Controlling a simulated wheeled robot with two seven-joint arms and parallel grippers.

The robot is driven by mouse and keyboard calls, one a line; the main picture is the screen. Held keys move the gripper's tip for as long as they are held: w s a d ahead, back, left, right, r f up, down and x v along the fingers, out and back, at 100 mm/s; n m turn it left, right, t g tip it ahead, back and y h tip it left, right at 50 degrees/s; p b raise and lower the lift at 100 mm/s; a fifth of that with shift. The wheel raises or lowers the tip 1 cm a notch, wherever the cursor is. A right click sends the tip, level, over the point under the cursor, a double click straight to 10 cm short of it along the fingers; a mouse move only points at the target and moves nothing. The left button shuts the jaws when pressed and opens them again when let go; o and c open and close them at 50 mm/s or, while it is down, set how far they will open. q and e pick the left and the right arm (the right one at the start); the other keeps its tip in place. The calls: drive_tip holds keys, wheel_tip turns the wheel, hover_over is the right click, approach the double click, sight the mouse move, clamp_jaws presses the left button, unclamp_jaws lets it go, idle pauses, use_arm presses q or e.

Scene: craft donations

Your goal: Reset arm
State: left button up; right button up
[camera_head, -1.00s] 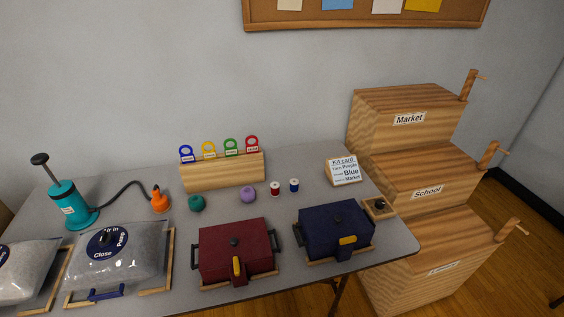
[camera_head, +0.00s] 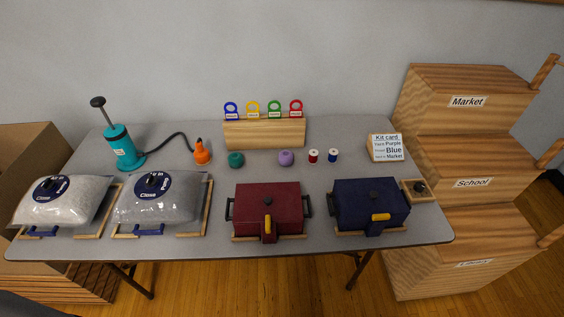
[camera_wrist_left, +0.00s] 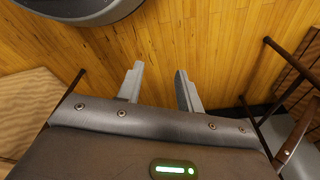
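My left gripper (camera_wrist_left: 160,88) shows in the left wrist view. Its two fingers are apart with nothing between them, above the wooden floor (camera_wrist_left: 150,40). Neither gripper shows in the head view. The right gripper is in none of the views.
A grey table (camera_head: 190,250) holds two clear bags (camera_head: 62,199) (camera_head: 157,197), a teal pump (camera_head: 122,147), a maroon case (camera_head: 268,207), a navy case (camera_head: 370,204), yarn balls, spools and a kit card (camera_head: 387,148). Stepped wooden bins (camera_head: 465,150) stand at the right. Floor in front is clear.

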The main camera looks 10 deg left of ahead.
use_arm(q)
drive_tip(key=s+a+f+g, duration=0.1)
drive_tip(key=s+a+f, duration=0.1)
drive_tip(key=s+f, duration=0.9)
drive_tip(key=s, duration=0.3)
drive_tip(key=shift+s+a+f, duration=0.2)
drive_tip(key=shift+a+f, duration=0.05)
drive_tip(key=shift+a, duration=0.05)
drive_tip(key=shift+s, duration=0.1)
idle(0.5)
